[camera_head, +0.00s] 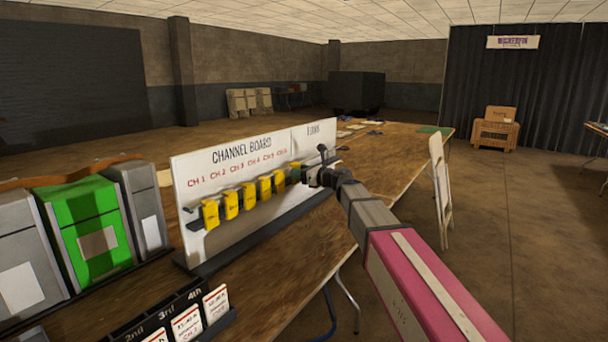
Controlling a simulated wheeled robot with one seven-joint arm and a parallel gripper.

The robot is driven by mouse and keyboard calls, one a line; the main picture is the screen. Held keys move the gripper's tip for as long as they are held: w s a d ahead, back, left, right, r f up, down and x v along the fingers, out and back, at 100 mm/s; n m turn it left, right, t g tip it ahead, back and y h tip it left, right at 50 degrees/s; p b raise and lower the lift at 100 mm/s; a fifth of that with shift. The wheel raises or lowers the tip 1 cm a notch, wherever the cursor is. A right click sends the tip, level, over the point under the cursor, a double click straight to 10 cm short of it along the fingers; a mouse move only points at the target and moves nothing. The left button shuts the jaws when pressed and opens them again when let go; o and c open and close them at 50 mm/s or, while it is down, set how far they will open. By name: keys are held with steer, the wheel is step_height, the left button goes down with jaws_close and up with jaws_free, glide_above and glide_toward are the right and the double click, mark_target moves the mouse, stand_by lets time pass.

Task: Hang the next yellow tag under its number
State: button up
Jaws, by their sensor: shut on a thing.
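The white channel board (240,225) stands on the long wooden table, with red labels from CH 1 rightward under its heading. Several yellow tags (210,214) hang in a row from a dark rail under these labels, starting at the left end. My gripper (302,176) is at the right end of this row, close to the board's face. It is shut on a yellow tag (295,168), of which only a small yellow and dark green part shows. The jaws hide the rest, and I cannot tell whether it touches the rail.
Grey and green bins (90,228) stand left of the board. A black stand (150,325) with white cards is at the front. Papers lie on the far table. A folded white chair (440,190) leans at the table's right edge. Open floor lies to the right.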

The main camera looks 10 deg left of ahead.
steer(key=shift+x, duration=1.1)
steer(key=shift+d+f, duration=0.1)
steer(key=shift+f, duration=0.5)
steer(key=o, duration=1)
steer(key=shift+c, duration=0.2)
steer(key=shift+d, duration=0.1)
